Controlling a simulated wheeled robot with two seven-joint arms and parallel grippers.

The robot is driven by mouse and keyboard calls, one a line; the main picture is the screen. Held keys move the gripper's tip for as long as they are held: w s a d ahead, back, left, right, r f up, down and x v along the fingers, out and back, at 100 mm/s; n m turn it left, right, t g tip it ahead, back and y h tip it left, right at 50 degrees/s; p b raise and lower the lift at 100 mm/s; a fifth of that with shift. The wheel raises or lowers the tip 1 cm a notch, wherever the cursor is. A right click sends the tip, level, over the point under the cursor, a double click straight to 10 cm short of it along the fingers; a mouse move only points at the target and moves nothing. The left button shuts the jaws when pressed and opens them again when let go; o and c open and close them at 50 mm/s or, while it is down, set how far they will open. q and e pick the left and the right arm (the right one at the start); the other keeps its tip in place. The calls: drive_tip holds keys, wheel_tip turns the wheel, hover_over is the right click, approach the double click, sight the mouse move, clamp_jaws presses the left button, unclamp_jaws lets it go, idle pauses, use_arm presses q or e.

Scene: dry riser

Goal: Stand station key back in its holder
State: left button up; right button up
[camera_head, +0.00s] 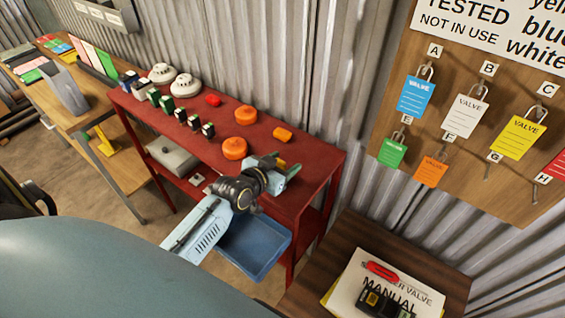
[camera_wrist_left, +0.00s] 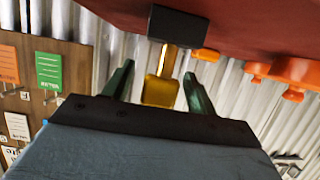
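My left gripper (camera_head: 281,166) is over the right end of the red bench. In the left wrist view its two green fingers (camera_wrist_left: 160,78) stand apart. A yellow key-like piece (camera_wrist_left: 160,90), which looks like the station key, shows between them with a gap on each side. Its narrow shaft meets a dark block (camera_wrist_left: 178,25), perhaps the holder, against the red bench; I cannot tell whether the shaft sits in it. The lower end of the yellow piece is hidden behind the gripper body. I cannot make out the key in the head view. My right gripper is not in view.
The red bench (camera_head: 318,160) also carries orange discs (camera_head: 234,148), an orange piece (camera_head: 283,134), white detectors (camera_head: 186,85) and small blocks. A blue tray (camera_head: 255,248) is below my forearm. A tag board (camera_head: 400,120) hangs at right, above a wooden table (camera_head: 345,255) with a manual.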

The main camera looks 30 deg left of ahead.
use_arm(q)
drive_tip(key=shift+s, duration=0.15)
drive_tip(key=v, duration=1.3)
drive_tip(key=shift+r, duration=0.1)
